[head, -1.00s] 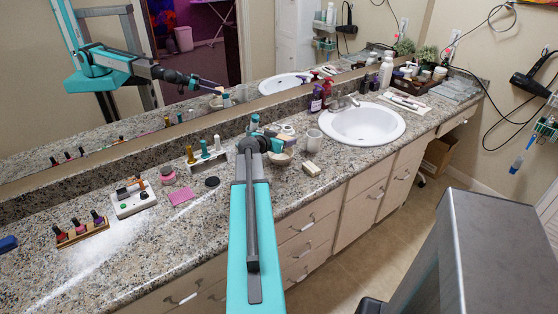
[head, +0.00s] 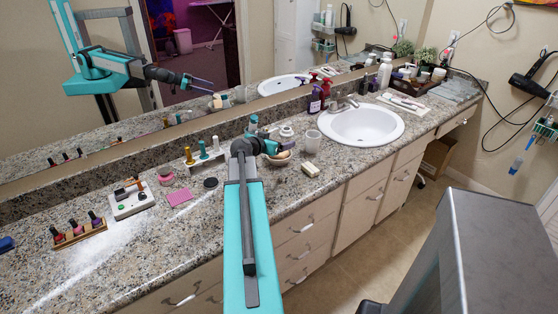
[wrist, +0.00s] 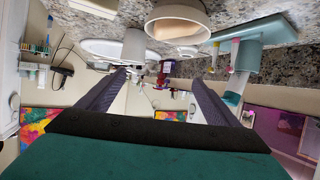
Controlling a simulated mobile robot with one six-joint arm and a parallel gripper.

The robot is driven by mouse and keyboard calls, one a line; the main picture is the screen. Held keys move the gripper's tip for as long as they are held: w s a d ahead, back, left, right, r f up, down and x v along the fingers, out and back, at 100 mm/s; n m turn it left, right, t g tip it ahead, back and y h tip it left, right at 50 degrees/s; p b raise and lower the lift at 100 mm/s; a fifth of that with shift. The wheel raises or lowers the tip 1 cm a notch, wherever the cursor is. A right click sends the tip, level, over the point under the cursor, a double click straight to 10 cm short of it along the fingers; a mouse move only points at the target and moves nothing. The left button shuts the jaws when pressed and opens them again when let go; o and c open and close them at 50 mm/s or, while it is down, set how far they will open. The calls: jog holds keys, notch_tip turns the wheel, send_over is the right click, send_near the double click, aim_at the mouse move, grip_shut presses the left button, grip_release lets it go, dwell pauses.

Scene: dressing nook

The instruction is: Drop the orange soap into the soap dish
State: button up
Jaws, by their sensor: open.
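My gripper (head: 290,149) is open, just above and behind a round cream dish (head: 279,160) on the counter. In the wrist view, the two dark fingers of my gripper (wrist: 158,79) stand wide apart with nothing between them. That view is upside down and shows the dish (wrist: 178,14) beyond the fingers, near the top edge, with a tan-orange inside.
A cream block (head: 310,169) lies right of the dish. A white cup (head: 313,137) and the sink (head: 361,124) are beyond. A bottle stand (head: 205,157), dark round disc (head: 211,183) and pink pad (head: 179,197) are to the left. The mirror runs behind.

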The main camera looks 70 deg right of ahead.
jog(key=b+v, duration=0.2)
jog(key=v, duration=0.8)
jog(key=shift+w+a+r, duration=0.1)
dwell(0.6)
